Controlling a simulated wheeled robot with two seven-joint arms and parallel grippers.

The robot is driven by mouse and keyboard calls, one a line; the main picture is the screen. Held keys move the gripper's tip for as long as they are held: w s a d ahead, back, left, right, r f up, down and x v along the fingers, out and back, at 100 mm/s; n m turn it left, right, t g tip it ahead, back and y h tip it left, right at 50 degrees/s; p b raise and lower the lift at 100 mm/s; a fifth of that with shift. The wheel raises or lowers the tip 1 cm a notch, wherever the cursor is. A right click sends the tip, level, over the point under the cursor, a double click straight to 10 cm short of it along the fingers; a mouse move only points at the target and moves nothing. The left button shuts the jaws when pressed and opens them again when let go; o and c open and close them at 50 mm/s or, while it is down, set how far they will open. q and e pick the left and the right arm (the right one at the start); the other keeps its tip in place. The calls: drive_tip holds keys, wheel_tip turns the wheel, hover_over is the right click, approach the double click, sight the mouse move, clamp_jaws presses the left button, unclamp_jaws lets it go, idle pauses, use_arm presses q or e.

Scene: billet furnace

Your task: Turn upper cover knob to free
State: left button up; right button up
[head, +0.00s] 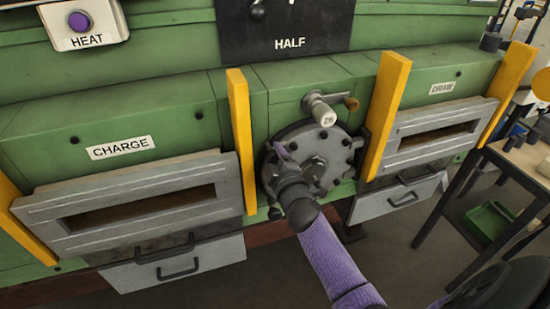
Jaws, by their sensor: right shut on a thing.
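The round dark grey cover (334,171) is on the green furnace front, between two yellow uprights. Small dark knobs sit around its rim; one shows at the right (357,143). My right gripper (288,160) reaches up from below and is at the upper left part of the cover. It is shut on a small knob there, seemingly the upper cover knob, which the fingers mostly hide. I cannot tell how far that knob is turned. My left gripper is not in view.
A silver valve-like fitting marked 25 (323,113) sticks out just above the cover. Yellow uprights (241,140) (386,112) stand close on both sides. The CHARGE opening (130,205) is left, the DRAW opening (440,135) right. A workbench (528,160) stands at the far right.

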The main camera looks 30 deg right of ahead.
drive_tip(key=n, duration=0.3)
drive_tip(key=shift+n, duration=1)
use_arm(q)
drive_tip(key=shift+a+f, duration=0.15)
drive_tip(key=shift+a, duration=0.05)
use_arm(e)
drive_tip(key=shift+n, duration=0.3)
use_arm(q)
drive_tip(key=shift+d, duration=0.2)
use_arm(e)
drive_tip(key=shift+n, duration=0.3)
drive_tip(key=o, duration=1.3)
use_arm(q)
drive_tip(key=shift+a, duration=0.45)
use_arm(e)
drive_tip(key=shift+s, duration=0.1)
